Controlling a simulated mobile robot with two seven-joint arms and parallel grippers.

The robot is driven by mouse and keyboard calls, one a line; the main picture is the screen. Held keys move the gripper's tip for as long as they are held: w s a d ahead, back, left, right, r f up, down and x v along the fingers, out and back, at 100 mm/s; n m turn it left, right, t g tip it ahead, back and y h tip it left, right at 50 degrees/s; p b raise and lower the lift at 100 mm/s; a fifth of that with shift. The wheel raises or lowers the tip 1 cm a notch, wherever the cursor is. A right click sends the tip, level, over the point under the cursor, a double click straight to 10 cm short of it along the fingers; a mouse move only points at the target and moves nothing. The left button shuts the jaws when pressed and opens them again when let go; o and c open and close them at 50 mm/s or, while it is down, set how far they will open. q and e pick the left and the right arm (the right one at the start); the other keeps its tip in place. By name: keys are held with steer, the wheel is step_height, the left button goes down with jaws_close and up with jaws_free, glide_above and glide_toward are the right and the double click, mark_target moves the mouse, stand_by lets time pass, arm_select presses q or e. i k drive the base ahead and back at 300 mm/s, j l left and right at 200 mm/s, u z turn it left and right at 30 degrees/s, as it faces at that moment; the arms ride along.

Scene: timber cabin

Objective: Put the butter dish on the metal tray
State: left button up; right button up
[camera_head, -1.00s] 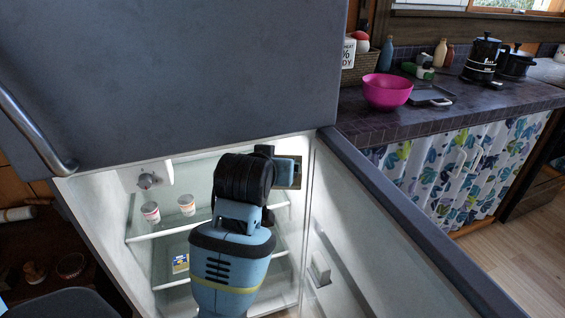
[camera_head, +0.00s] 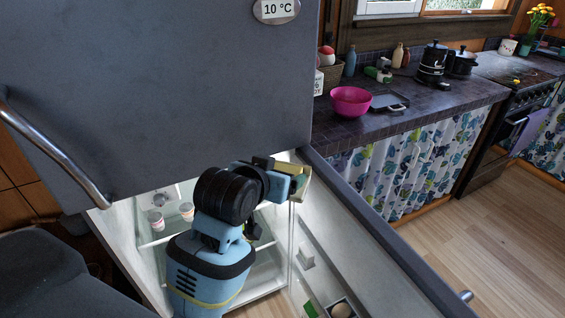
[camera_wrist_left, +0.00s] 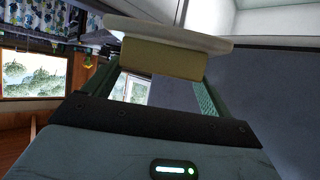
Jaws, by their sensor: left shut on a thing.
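My left gripper (camera_head: 299,184) is raised in front of the open fridge, near the top of its opening. In the left wrist view the butter dish (camera_wrist_left: 165,58) shows as a yellowish block against a whitish plate, between the fingers. The metal tray (camera_head: 384,102) is a flat dark-grey tray on the counter, beyond the fridge door and apart from the gripper. My right gripper is out of view.
The open fridge door (camera_head: 370,225) stands between the fridge interior and the curtained counter. A pink bowl (camera_head: 350,101) sits left of the tray. A green-and-white item (camera_head: 378,75) and black pots (camera_head: 432,65) stand behind it. Open floor lies at the right.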

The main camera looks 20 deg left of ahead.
mark_target(383, 101)
steer(key=l+z, duration=0.1)
steer(key=z, duration=2.3)
steer(key=i+l, duration=0.1)
steer(key=l, duration=0.3)
steer(key=i+l, duration=0.1)
steer(key=l, duration=0.35)
steer(key=i+l+u, duration=0.4)
steer(key=i+l, duration=0.25)
steer(key=i+u, duration=0.3)
steer(key=i, duration=0.2)
steer(key=i+l+u, duration=0.3)
steer(key=i, duration=0.2)
steer(key=i+j+u, duration=0.1)
steer(key=i+u, duration=0.25)
steer(key=i, duration=0.15)
steer(key=i+u, duration=0.75)
steer(key=i, duration=0.2)
steer(key=i+l+u, duration=0.1)
steer(key=i+u, duration=0.3)
steer(key=i, duration=0.15)
